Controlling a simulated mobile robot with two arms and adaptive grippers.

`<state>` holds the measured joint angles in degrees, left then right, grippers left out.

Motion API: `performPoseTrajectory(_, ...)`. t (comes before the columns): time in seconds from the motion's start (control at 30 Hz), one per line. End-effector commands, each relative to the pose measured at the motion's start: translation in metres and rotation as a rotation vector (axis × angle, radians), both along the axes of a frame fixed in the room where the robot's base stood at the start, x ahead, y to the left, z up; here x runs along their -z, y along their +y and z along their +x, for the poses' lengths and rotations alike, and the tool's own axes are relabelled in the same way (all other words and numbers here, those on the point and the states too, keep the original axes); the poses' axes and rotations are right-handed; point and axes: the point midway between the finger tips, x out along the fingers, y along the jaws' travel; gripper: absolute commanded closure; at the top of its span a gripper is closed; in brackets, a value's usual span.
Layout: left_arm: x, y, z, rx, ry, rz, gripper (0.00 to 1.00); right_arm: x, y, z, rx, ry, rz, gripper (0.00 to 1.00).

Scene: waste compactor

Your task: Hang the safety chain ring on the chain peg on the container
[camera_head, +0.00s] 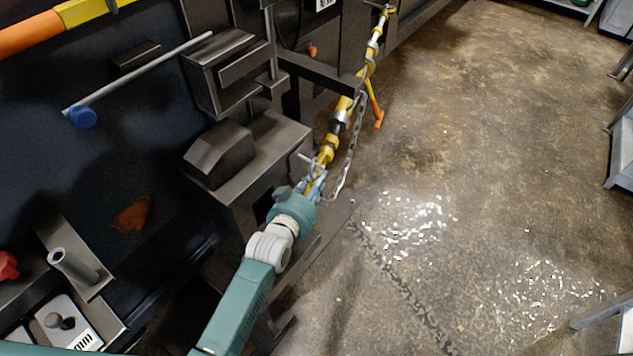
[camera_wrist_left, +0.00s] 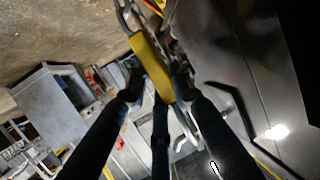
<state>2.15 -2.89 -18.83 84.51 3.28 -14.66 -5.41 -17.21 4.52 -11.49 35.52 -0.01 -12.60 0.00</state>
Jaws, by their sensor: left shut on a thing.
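My left gripper (camera_head: 316,180) is shut at the lower end of a yellow-and-silver bar beside the container's front. In the left wrist view a yellow piece (camera_wrist_left: 152,66) sits between the fingers, with bright metal links or a loop above and below it. A silver chain (camera_head: 350,150) hangs in a loop beside the bar, from its middle down to my gripper. I cannot clearly make out the ring, as the fingers cover part of that spot. I cannot tell for sure which part is the chain peg. My right gripper is not in view.
The dark container front (camera_head: 245,140) with boxy brackets lies just left of my gripper. A grey rod with a blue knob (camera_head: 83,117) and a grey tube (camera_head: 73,265) stick out further left. An orange handle (camera_head: 377,117) hangs by the bar.

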Motion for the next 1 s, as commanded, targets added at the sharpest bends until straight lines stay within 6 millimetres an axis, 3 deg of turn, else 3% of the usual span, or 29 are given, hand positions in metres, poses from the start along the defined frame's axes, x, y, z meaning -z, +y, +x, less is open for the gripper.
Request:
performPoseTrajectory(0.27,-0.001,0.0,0.0,0.0,-0.003,-0.001,1.0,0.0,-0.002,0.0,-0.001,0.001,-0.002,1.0)
performPoseTrajectory(0.3,-0.001,0.0,0.0,0.0,-0.003,-0.001,0.73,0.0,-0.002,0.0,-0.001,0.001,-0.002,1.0)
performPoseTrajectory(0.4,-0.001,0.0,0.0,0.0,-0.002,-0.001,0.55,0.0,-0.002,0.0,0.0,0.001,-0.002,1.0)
performPoseTrajectory(0.77,0.001,0.002,-0.004,0.0,0.003,0.001,0.55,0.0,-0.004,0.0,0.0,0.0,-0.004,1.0)
performPoseTrajectory(1.0,-0.011,0.015,-0.039,0.0,0.001,0.0,0.55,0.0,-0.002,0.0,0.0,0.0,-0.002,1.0)
